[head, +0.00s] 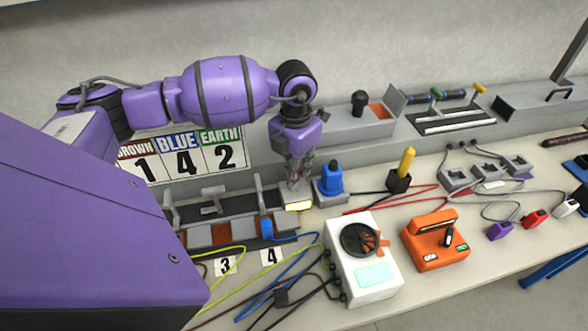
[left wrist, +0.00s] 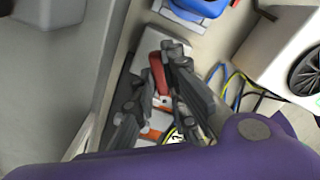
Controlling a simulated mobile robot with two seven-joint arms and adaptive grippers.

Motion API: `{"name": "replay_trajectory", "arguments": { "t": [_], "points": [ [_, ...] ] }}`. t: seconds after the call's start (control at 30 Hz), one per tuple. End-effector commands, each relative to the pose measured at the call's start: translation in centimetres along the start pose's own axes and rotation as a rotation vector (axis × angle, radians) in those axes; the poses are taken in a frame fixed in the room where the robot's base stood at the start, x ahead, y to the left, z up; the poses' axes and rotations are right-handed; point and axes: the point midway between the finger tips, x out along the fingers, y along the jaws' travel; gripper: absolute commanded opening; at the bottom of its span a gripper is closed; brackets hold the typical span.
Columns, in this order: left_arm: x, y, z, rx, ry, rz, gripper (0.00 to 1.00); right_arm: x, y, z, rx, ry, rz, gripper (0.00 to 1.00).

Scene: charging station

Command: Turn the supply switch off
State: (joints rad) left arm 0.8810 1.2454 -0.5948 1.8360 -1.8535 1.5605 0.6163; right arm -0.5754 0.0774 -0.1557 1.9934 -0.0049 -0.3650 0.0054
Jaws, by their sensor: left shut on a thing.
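The supply switch is a light grey box (head: 297,196) with a lit yellow panel, at the right end of the terminal row. My left gripper (head: 298,178) reaches down onto it from above and hides its lever in the head view. In the left wrist view, the switch's red lever (left wrist: 157,72) stands between the two dark fingers of my left gripper (left wrist: 153,78). The gripper is shut on this lever. Which end of its travel the lever is at, I cannot tell. My right gripper is in neither view.
A blue plug-like unit (head: 331,180) stands just right of the switch. A white tester with a dial (head: 368,282) and an orange meter (head: 436,240) stand in front, right. Blue, yellow-green and brown wires cross the bench at the front. A wall board (head: 185,158) reads 1, 4, 2.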

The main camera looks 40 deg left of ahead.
Motion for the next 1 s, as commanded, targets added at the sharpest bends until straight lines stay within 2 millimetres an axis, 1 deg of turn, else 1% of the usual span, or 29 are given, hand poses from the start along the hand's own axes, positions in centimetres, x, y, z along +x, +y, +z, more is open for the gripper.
{"name": "replay_trajectory", "arguments": {
  "t": [0.03,0.6,0.8,1.0],
  "points": [
    [-0.3,0.0,0.1,-0.044,-0.003,0.0,0.0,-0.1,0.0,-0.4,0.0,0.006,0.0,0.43],
    [-0.5,0.0,0.1,-0.581,-0.006,-0.002,0.0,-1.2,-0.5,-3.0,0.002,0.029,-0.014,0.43],
    [-0.5,0.0,0.1,-0.739,-0.006,-0.002,0.0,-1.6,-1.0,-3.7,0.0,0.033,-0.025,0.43],
    [-0.5,0.0,0.1,-0.855,-0.006,-0.002,0.0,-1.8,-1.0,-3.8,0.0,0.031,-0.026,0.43]
  ]
}}
